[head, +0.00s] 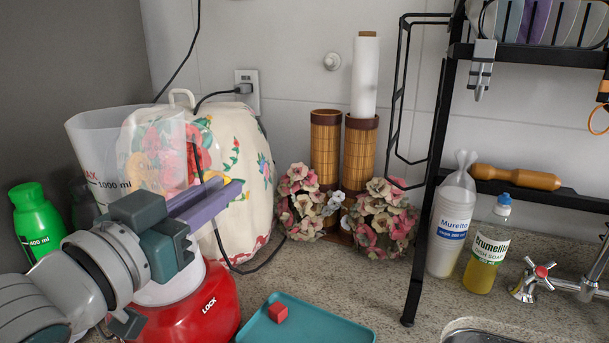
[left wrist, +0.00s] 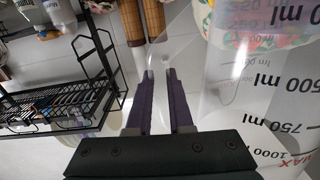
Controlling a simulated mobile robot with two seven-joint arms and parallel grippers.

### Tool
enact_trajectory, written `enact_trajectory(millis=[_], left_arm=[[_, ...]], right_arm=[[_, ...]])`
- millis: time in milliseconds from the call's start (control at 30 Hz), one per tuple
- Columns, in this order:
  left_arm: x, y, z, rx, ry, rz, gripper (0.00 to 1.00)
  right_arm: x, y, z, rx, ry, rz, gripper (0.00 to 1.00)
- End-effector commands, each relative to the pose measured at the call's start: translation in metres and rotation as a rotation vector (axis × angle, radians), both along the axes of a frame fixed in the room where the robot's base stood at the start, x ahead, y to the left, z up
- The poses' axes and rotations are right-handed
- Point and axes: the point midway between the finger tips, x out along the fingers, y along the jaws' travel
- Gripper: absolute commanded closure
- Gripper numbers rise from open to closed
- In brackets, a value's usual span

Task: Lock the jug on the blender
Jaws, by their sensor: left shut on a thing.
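The clear jug (head: 97,155) with "MAX" and "1000 ml" marks stands upright at the left, above the red blender base (head: 195,312) marked "LOCK". My arm hides much of where the two meet, so I cannot tell if the jug is locked. My left gripper (head: 230,190) is at the jug's right side with its purple fingers shut on the jug. In the left wrist view the fingers (left wrist: 165,78) close on a clear part beside the jug's printed wall (left wrist: 285,90), probably its handle. My right gripper is not in view.
A teal tray (head: 330,329) with a red cube (head: 278,312) lies right of the base. A flowered cover (head: 262,200) stands behind the jug, a green bottle (head: 38,225) at left. A black rack (head: 428,190) stands over the sink at right. A black cord hangs near the gripper.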

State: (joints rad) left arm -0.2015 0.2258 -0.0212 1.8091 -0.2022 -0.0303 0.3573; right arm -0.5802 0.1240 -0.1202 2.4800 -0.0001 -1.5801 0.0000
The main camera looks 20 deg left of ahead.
Motion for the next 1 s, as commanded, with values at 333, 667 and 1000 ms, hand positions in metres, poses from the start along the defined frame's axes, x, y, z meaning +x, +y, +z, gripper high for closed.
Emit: enact_trajectory(millis=[333,667,1000], left_arm=[[-0.002,0.000,-0.003,0.002,0.008,-0.014,1.00],[-0.015,0.000,-0.005,0.003,0.012,-0.134,1.00],[-0.017,-0.001,-0.006,0.002,0.013,-0.147,1.00]], right_arm=[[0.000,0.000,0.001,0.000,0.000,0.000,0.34],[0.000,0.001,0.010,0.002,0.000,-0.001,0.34],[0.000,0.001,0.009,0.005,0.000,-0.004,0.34]])
